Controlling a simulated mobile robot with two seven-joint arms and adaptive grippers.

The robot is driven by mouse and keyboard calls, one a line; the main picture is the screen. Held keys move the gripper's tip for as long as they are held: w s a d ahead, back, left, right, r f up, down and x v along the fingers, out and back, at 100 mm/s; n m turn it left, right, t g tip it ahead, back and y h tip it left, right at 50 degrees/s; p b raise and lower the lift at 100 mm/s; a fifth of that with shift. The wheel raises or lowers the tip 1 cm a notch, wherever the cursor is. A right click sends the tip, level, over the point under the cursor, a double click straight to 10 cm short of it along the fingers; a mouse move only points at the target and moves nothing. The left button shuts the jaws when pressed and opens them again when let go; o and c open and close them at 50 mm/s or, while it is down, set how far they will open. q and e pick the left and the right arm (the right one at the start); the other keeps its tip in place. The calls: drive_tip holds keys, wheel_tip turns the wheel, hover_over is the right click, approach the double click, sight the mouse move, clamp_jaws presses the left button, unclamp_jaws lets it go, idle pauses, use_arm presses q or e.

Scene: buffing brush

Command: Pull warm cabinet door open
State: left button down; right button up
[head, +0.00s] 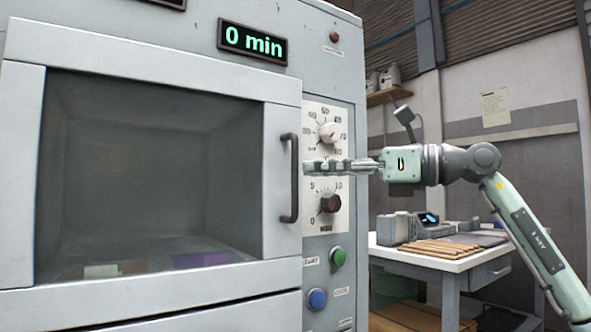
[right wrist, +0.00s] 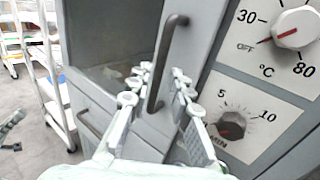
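The warm cabinet's door (head: 150,290) is shut, a pale grey frame around a dark window. Its dark vertical bar handle (head: 289,178) is at the door's right edge. My right gripper (head: 310,167) reaches in from the right, level with the handle. In the right wrist view the gripper (right wrist: 158,78) is open, its two fingers on either side of the handle (right wrist: 163,65). I cannot tell whether either finger touches it. Some flat items lie behind the window. My left gripper is not in view.
A control panel (head: 340,235) with temperature and timer knobs sits right of the door, close to my right fingers. Green (head: 337,257) and blue (head: 317,299) buttons are below. A white side table (head: 470,262) stands at the right. A white rack (right wrist: 50,95) shows in the wrist view.

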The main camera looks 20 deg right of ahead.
sight(295, 212)
drive_tip(key=x, duration=0.5)
drive_tip(key=shift+w, duration=0.1)
clamp_jaws()
